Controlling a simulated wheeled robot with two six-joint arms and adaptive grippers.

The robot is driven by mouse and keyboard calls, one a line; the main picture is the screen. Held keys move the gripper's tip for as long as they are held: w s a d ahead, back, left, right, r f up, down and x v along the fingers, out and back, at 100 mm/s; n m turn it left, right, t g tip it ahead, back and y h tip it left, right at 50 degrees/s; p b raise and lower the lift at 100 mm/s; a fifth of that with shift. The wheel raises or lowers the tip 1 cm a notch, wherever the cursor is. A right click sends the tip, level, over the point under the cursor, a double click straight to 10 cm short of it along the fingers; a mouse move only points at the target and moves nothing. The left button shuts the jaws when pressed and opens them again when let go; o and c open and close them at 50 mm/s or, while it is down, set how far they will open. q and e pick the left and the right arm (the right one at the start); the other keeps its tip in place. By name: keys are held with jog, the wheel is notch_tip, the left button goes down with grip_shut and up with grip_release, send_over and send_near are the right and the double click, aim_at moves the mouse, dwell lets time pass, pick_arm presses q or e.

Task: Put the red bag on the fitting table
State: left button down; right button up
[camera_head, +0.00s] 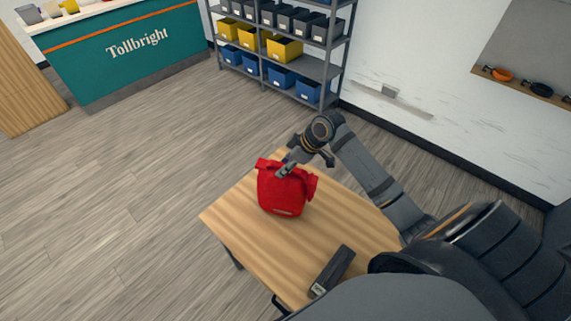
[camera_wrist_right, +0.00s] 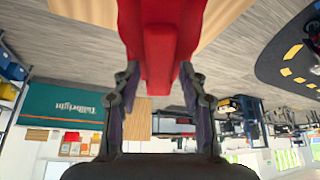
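The red bag (camera_head: 283,190) is upright over the wooden table (camera_head: 245,240), near its far left part. I cannot tell whether its base rests on the top or hangs just above it. My right gripper (camera_head: 285,169) is at the bag's upper edge, its arm reaching in from the right. My left gripper is not in view.
A dark oblong block (camera_head: 332,270) lies on the table's near part. A shelf rack (camera_head: 285,50) with yellow, blue and dark bins stands at the back. A teal counter (camera_head: 125,55) marked Tollbright stands at the back left. The floor to the left is clear.

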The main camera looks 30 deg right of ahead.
jog(key=shift+r, duration=0.25)
jog(key=shift+s+d+r, duration=0.1)
jog(key=shift+d+r, duration=0.15)
jog(key=shift+r, duration=0.05)
jog(key=p+v, duration=0.1)
jog(key=v, duration=1)
jog(key=shift+s+a, duration=0.1)
jog(key=shift+a, duration=0.05)
